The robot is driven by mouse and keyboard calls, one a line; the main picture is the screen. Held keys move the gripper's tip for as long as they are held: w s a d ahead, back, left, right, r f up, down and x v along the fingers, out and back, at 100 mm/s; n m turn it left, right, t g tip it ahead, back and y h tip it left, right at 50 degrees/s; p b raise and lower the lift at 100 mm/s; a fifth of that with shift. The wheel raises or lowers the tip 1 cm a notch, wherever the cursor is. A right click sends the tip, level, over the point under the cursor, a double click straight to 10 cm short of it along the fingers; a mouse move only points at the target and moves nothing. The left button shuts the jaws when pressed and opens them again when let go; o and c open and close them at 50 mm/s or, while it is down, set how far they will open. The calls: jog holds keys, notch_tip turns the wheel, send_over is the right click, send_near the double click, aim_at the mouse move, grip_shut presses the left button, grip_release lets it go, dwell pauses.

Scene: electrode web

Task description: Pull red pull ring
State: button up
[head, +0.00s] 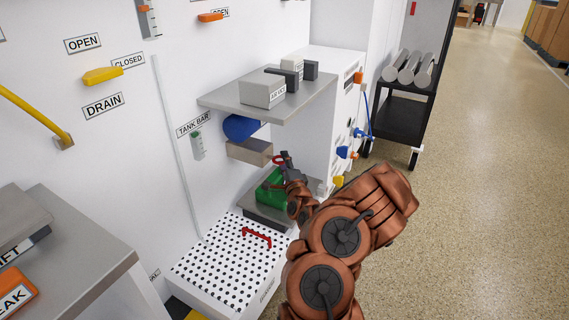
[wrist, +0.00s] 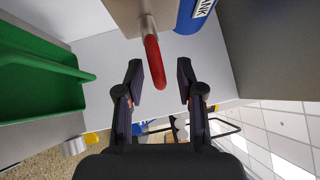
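The red pull ring (head: 278,159) shows small beside my gripper (head: 287,157) in the head view, at the right end of a tan block (head: 248,151). In the wrist view the red ring (wrist: 154,62) is seen nearly edge-on, on a metal rod (wrist: 148,24) that comes out of the tan block (wrist: 128,14). My gripper (wrist: 160,75) is open, with one finger on each side of the ring. The ring lies nearer the left finger in the picture. I cannot tell whether either finger touches it.
A blue cylinder (head: 240,127) labelled as a tank sits by the block, also in the wrist view (wrist: 194,15). A green bin (head: 268,190) stands below. A grey shelf (head: 232,101) with boxes is above. A perforated white table (head: 228,262) carries a red handle (head: 257,237).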

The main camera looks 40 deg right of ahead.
jog(key=shift+w, duration=0.1)
jog(key=shift+d, duration=0.1)
grip_shut()
jog(key=shift+r, duration=0.1)
dwell(0.5)
